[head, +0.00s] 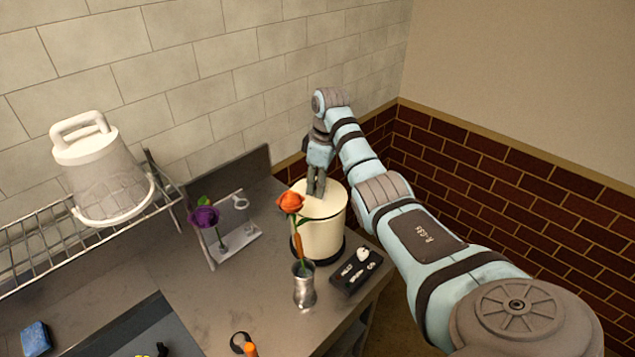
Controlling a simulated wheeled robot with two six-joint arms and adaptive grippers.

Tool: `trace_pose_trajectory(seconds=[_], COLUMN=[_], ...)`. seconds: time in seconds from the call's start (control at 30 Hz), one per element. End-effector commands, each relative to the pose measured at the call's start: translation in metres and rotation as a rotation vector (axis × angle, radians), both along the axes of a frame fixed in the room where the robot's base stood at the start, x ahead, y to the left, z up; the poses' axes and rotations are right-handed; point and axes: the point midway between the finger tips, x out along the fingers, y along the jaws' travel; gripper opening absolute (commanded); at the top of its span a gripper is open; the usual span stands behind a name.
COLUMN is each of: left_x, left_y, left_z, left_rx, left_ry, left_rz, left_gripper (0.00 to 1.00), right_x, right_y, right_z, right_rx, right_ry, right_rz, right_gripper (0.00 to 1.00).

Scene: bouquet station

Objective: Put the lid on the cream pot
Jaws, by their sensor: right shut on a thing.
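I cannot tell from this angle whether the lid rests fully on the rim. My right gripper (316,192) points down over the lid, shut on it near the middle. The fingers hide the part they grip, and an orange flower covers part of the pot's front left. My left gripper is out of view.
The orange flower (290,202) stands in a metal vase (303,287) just in front of the pot. A dark tray (356,271) with small pieces lies to its right. A purple flower (205,216) is in a holder at left. A white lidded container (104,174) sits on a wire rack (40,250).

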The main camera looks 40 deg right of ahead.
Motion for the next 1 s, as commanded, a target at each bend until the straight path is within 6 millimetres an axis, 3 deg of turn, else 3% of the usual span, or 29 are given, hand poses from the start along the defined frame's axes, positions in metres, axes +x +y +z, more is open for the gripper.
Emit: trace_pose_trajectory(seconds=[0.97,1.0], left_x=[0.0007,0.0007], left_y=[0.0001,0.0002], left_z=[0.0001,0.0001], left_rx=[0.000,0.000], left_ry=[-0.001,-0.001], left_rz=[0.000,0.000], left_gripper=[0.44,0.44], right_x=[-0.0006,-0.0006], right_y=[0.0003,0.0003], right_z=[-0.0096,-0.0096], right_rx=[0.000,0.000], right_ry=[0.000,0.000], right_rz=[0.001,0.001], right_gripper=[0.00,0.24])
